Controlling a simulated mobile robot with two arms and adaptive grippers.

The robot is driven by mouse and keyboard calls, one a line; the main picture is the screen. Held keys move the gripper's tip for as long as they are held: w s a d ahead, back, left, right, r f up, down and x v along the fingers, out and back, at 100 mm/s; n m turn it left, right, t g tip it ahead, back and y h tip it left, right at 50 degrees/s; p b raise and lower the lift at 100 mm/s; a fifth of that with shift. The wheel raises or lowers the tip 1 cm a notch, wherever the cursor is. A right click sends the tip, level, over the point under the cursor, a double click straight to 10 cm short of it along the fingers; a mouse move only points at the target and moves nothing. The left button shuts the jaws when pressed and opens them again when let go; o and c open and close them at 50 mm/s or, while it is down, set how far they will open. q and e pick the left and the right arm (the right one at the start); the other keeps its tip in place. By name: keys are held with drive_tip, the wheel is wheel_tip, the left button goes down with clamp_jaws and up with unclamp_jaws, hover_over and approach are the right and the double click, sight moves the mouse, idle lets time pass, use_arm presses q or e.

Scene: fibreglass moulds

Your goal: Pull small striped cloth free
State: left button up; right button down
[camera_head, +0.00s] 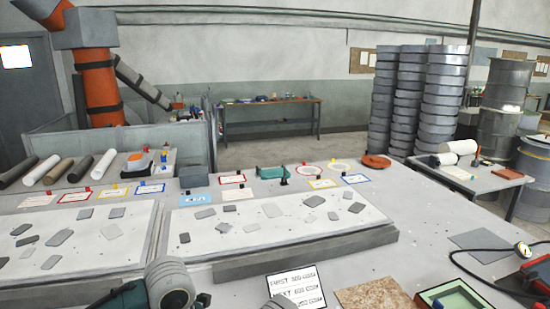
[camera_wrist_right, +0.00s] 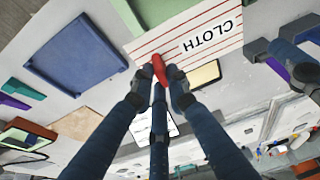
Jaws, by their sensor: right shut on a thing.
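The small striped cloth (camera_wrist_right: 170,42) shows at the top of the right wrist view as a white piece with red stripes, marked CLOTH, lying flat. My right gripper (camera_wrist_right: 160,76) has its fingertips together at the cloth's near edge, shut on a small red piece (camera_wrist_right: 159,68) there. The fingertips hide how the red piece meets the cloth. In the head view, the cloth and my right gripper do not show. A teal and grey jointed part (camera_head: 168,284) at the bottom left looks like my left arm; its fingers cannot be made out.
A blue tray (camera_wrist_right: 78,52) lies left of the cloth in the wrist view. A text panel (camera_head: 297,286), a brown board (camera_head: 375,294) and a green-rimmed tray (camera_head: 455,297) lie along the near table edge. Two pale mould panels (camera_head: 280,250) fill the table's middle.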

drive_tip(key=shift+r+p, duration=0.75)
drive_tip(key=shift+r, duration=1.15)
